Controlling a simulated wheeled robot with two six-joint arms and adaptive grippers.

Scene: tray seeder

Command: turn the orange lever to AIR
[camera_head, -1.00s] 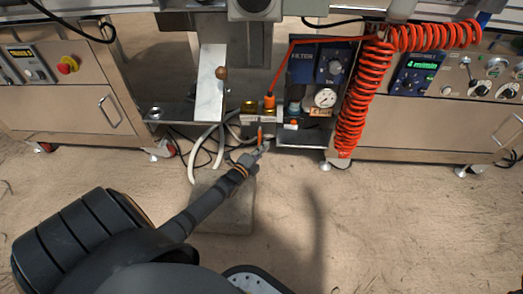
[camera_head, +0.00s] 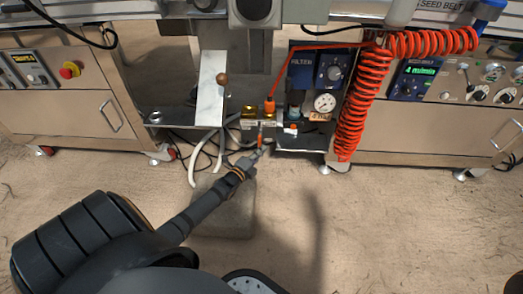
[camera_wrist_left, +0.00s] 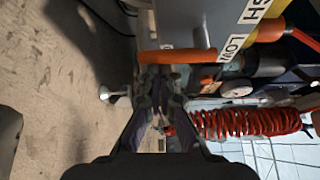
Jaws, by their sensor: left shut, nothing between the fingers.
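The orange lever (camera_head: 261,137) hangs below a brass-coloured valve block (camera_head: 256,112), beside the filter panel. In the left wrist view the lever (camera_wrist_left: 178,56) is a long orange bar just beyond my fingertips. My left gripper (camera_head: 264,151) is shut with nothing between its fingers, its tips at the lever's lower end. It also shows in the left wrist view (camera_wrist_left: 160,78). I cannot tell whether the tips touch the lever. Labels reading LOW and partly "SH" show near it in that view; no AIR label is legible.
A blue filter panel (camera_head: 305,68) with a gauge (camera_head: 325,102) stands right of the valve. A coiled orange hose (camera_head: 361,105) hangs farther right. Pale hoses (camera_head: 196,160) hang left of the lever. A metal plate with a brown knob (camera_head: 222,79) is at upper left.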

